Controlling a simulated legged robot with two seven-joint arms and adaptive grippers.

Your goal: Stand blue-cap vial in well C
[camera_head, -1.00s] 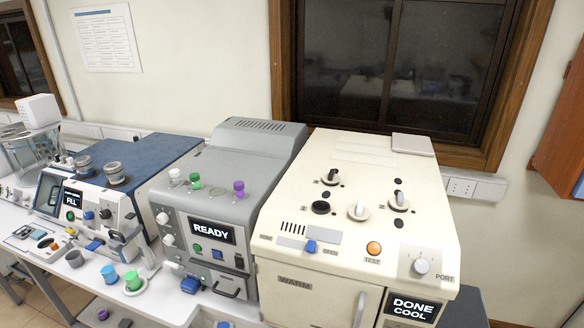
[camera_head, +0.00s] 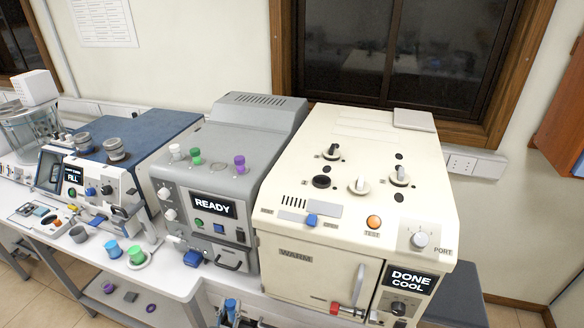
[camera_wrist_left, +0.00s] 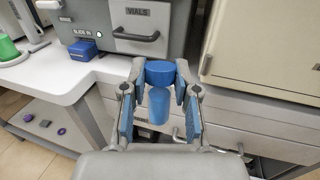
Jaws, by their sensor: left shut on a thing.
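The blue-cap vial (camera_wrist_left: 160,73) is between the two fingers of my left gripper (camera_wrist_left: 160,82) in the left wrist view, cap up and roughly upright. In the head view it shows as a small blue shape (camera_head: 231,305) at the bottom edge, with my left gripper (camera_head: 230,315) mostly cut off below it. The gripper is shut on it, in front of the bench and low. Dark round openings, one of them open and plain (camera_head: 321,181), are on top of the cream machine (camera_head: 345,232); their letters are too small to read, so I cannot tell which is well C.
The grey machine (camera_head: 213,179) left of the cream one carries white, green and purple caps on top. Its drawer (camera_wrist_left: 137,36) reads VIALS. A blue cup (camera_head: 110,250) and a green cup (camera_head: 137,254) stand on the white bench. The cream machine has a front door handle (camera_head: 359,283).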

